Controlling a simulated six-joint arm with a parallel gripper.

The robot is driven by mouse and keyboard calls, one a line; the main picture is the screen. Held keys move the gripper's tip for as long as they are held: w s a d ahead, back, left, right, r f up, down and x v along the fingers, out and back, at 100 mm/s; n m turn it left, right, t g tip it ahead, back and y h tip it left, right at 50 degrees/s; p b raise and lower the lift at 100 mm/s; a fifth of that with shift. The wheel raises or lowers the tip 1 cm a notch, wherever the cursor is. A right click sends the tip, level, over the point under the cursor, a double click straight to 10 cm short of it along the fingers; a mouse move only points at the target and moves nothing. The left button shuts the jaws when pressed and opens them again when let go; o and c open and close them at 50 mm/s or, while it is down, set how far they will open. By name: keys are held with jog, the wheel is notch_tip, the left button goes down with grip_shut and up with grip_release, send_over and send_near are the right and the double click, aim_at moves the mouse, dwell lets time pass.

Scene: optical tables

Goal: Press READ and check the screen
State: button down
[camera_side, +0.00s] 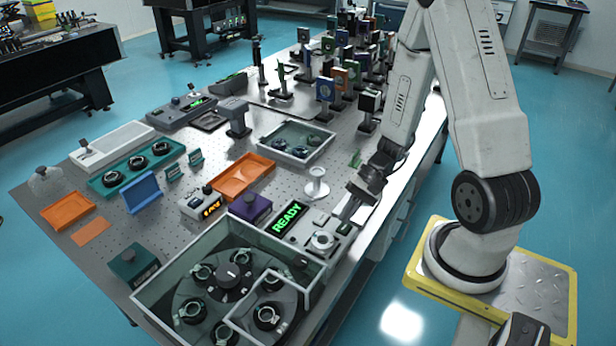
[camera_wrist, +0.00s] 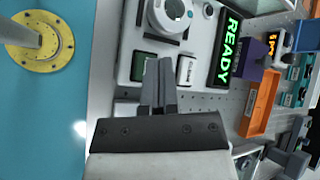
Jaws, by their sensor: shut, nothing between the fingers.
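The screen (camera_side: 287,217) shows READY in green letters on black. It also shows in the wrist view (camera_wrist: 226,54). The instrument with a round stage (camera_side: 323,241) stands right beside it; in the wrist view the round stage (camera_wrist: 172,14) is at the top. A dark green button (camera_wrist: 141,68) and a white-labelled button (camera_wrist: 186,69) sit on the instrument's near panel; the green one's label is not readable. My gripper (camera_side: 342,211) is shut and empty over this panel. In the wrist view its fingertips (camera_wrist: 158,62) lie between the two buttons and partly cover the panel. Contact cannot be told.
A glass-walled carousel box (camera_side: 229,277) stands at the table's front. A white spool-shaped stand (camera_side: 316,184) is close to my gripper. A purple block (camera_side: 250,207) and an orange tray (camera_side: 241,176) lie further left. Many optics mounts crowd the far end.

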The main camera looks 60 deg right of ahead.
jog(key=shift+f, duration=0.85)
dwell(1.6)
jog(key=shift+r, duration=0.85)
dwell(0.4)
jog(key=shift+r, duration=2.5)
jog(key=shift+a, duration=0.1)
